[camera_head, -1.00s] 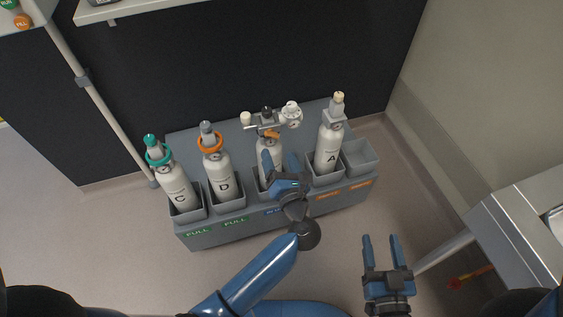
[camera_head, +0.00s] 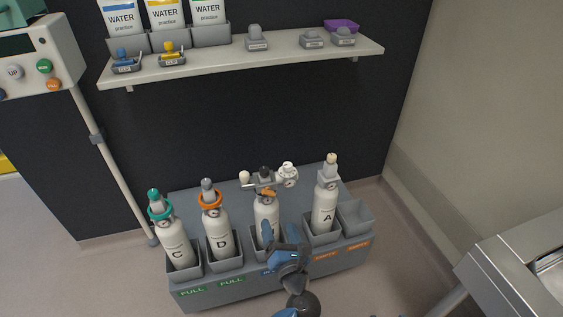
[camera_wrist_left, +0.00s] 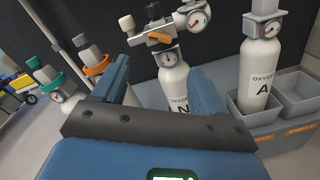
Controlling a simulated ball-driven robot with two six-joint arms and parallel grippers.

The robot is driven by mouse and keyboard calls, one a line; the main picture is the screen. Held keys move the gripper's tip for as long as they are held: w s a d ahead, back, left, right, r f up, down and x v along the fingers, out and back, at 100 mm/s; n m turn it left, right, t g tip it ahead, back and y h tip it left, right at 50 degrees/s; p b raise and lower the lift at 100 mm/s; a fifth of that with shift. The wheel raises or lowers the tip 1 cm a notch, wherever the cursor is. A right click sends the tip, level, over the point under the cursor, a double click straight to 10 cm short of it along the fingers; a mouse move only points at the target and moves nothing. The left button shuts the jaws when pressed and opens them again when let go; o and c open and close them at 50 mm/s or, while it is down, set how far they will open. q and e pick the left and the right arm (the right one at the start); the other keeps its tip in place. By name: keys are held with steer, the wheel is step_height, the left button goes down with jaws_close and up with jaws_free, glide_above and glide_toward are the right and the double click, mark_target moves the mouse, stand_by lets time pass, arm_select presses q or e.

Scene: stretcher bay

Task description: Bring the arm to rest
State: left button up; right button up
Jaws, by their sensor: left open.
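My left gripper (camera_head: 285,232) is open in front of the middle oxygen cylinder (camera_head: 266,214), whose label is partly hidden in the head view. That cylinder stands upright in its holder and carries a regulator with a gauge (camera_head: 287,176). In the left wrist view the cylinder (camera_wrist_left: 176,88) shows between the two spread fingers, beyond them, and nothing is held. Only a sliver of blue at the bottom edge of the head view may be my right arm; the right gripper does not show.
Cylinders C (camera_head: 176,246), D (camera_head: 216,232) and A (camera_head: 324,212) stand in the grey rack (camera_head: 200,301). The far right holder (camera_head: 356,220) is empty. A shelf (camera_head: 240,62) with water packs and clips hangs above. A pole (camera_head: 114,180) stands left, a metal unit (camera_head: 515,265) right.

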arm_select(q)
steer(key=s+r+m+t+h, duration=0.6)
steer(key=r+m, duration=0.4)
steer(key=m, duration=0.7)
steer(key=s+a+f+m+g+y, duration=0.1)
steer(key=s+a+f+m+g, duration=0.3)
steer(key=s+a+m, duration=0.5)
steer(key=s+a+f+m+g, duration=0.2)
steer(key=s+a+f+m, duration=0.4)
steer(key=s+a, duration=0.45)
step_height(320, 180, up, 19)
steer(key=m+p, duration=0.1)
steer(key=p, duration=1.7)
steer(key=shift+w+a+r, duration=0.15)
steer(key=shift+w+a, duration=0.2)
steer(key=shift+a, duration=0.05)
